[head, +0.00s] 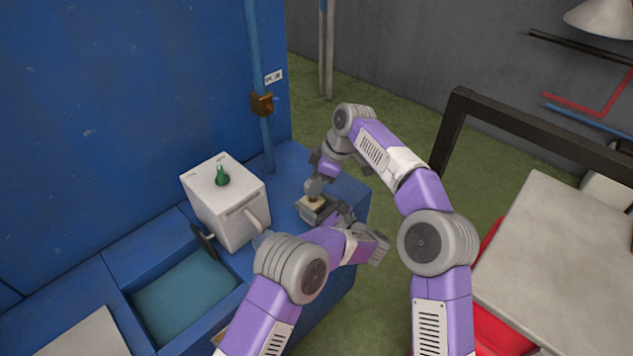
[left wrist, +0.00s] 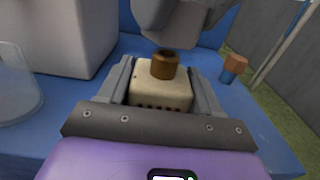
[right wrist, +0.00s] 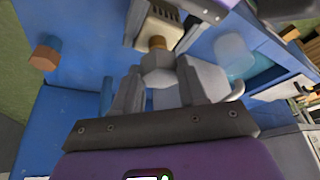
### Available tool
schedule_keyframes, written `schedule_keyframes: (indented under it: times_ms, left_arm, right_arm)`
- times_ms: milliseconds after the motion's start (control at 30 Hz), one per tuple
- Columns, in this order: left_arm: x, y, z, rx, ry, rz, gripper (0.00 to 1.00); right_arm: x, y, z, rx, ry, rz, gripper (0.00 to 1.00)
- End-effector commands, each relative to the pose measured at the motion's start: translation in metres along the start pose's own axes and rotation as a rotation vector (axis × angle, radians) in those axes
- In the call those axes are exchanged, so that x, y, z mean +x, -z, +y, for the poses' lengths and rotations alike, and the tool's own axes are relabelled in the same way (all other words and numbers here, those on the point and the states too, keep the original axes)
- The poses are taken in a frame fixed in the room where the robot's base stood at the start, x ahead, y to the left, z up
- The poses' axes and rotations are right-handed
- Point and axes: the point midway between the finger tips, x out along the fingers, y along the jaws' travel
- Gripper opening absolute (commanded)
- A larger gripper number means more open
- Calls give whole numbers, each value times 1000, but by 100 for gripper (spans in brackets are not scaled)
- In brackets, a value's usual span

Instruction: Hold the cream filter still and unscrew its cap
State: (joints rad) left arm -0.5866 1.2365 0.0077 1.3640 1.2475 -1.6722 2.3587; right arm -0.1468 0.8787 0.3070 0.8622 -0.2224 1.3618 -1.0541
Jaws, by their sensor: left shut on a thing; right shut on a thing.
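The cream filter (left wrist: 158,92) is a small block with a row of dark slots and a brown round neck (left wrist: 163,66) on top. My left gripper (left wrist: 158,90) is shut on its sides and holds it upright just above the blue surface. In the right wrist view the filter (right wrist: 160,27) and neck (right wrist: 157,42) show at the top. A grey faceted piece (right wrist: 158,68), seemingly the cap, sits between the fingers of my right gripper (right wrist: 158,80), which is shut on it. It lines up with the neck; whether they still touch is unclear.
A white box (head: 225,205) with a green piece on top stands left of the filter. A clear vessel (left wrist: 15,88) is beside it. A brown-topped blue post (left wrist: 235,68) stands nearby. The blue bench (head: 285,190) ends on the right.

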Motion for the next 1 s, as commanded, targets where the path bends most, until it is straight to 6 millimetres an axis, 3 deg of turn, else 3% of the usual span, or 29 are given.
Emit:
schedule_keyframes:
  times_ms: [1000]
  left_arm:
    - [0, 0, 0, 0, 0, 0, 9]
  right_arm:
    - [-46, 19, 0, 0, -1, 0, 5]
